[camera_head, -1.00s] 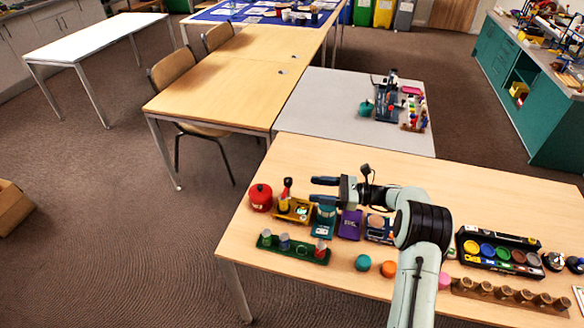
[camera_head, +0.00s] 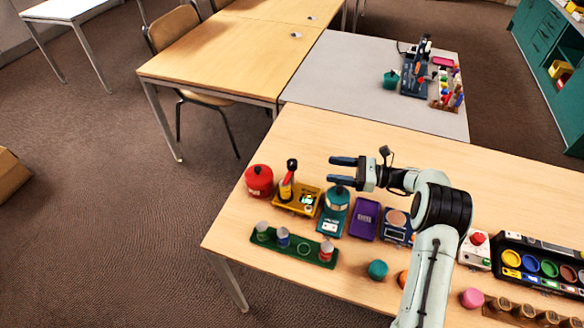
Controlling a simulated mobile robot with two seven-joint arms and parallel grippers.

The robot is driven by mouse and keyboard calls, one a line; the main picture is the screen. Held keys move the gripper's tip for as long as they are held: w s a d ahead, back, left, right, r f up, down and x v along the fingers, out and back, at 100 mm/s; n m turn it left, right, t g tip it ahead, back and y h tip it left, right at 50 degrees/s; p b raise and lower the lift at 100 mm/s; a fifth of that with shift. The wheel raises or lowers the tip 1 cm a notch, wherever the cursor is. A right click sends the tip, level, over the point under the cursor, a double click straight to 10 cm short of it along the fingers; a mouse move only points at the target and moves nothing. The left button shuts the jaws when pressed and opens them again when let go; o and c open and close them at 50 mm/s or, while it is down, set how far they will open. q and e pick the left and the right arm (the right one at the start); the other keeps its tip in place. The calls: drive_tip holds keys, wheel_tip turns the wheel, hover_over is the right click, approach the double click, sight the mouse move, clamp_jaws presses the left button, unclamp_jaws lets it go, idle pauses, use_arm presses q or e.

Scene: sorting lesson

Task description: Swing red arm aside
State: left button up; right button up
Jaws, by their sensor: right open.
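My right gripper (camera_head: 333,170) is open and empty, its two dark fingers pointing left. In the picture it is just above a teal scale (camera_head: 331,220) with a round teal pot (camera_head: 338,197) on it; I cannot tell its height over the table. Left of it a yellow tray-like device (camera_head: 297,203) carries an upright red, yellow and black piece (camera_head: 288,181). A red lidded pot (camera_head: 259,180) stands further left. I cannot clearly make out which part is a red arm. My left gripper is not in view.
A green rack (camera_head: 294,248) with small cups is in front. A purple device (camera_head: 364,219), a blue scale (camera_head: 398,227), a teal knob (camera_head: 377,270) and a white box with a red button (camera_head: 474,250) lie rightward. A black color tray (camera_head: 540,268) is far right. The table's back strip is clear.

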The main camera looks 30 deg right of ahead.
sight(292, 162)
drive_tip(key=x, duration=1.3)
drive_tip(key=shift+w, duration=0.15)
drive_tip(key=c, duration=0.9)
